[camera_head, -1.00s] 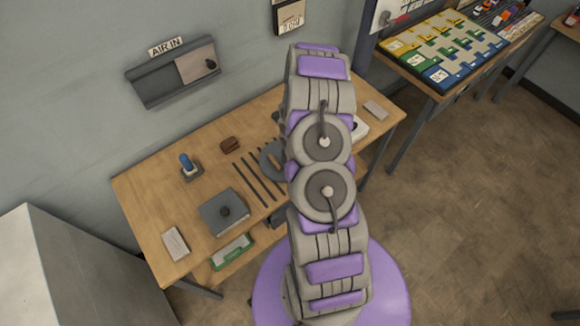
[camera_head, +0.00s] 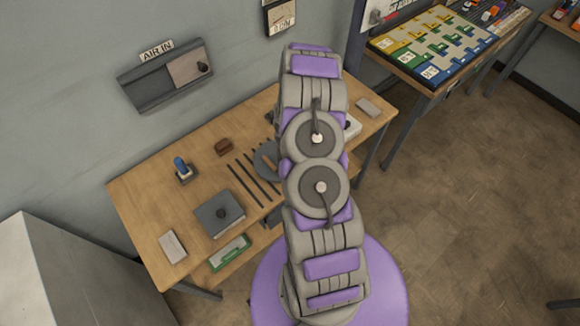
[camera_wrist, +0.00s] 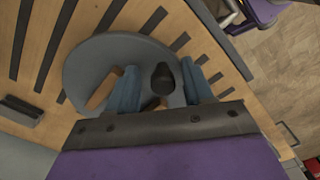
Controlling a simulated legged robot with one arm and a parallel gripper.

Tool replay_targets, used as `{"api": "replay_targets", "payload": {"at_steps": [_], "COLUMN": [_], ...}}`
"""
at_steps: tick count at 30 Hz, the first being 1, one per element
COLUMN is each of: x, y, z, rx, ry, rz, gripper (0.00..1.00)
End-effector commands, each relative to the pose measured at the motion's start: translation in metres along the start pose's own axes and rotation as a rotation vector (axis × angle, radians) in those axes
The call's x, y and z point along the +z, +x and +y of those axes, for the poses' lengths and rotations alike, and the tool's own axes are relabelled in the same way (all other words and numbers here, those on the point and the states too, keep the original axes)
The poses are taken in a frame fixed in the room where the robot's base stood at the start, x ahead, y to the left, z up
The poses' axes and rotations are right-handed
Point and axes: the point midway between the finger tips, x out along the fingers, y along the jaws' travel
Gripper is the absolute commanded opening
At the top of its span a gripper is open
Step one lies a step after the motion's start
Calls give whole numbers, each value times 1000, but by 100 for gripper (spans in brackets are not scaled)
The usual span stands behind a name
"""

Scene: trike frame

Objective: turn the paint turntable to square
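The paint turntable is a round grey disc (camera_wrist: 85,65) on the slotted bench top in the wrist view. A wooden bar (camera_wrist: 103,90) lies across it, partly hidden by a finger. A dark rounded knob (camera_wrist: 163,77) stands on the disc. My gripper (camera_wrist: 158,72) is open over the disc, with its two blue fingers apart on either side of the knob. I cannot tell whether either finger touches it. In the head view, only the left part of the turntable (camera_head: 264,162) shows; my arm hides the rest and my gripper.
Dark slots run beside the turntable. A coloured board (camera_head: 433,45) is on another table at the right.

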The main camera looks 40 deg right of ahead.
Motion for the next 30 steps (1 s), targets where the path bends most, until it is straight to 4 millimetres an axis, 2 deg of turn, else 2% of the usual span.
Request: {"api": "replay_targets", "payload": {"at_steps": [8, 13, 30], "x": [-1, 0, 0], "y": [-1, -14, -109], "z": [-1, -1, 2], "rx": [-1, -1, 3], "ry": [0, 0, 1], "rz": [0, -1, 1], "gripper": [52, 52, 52]}}
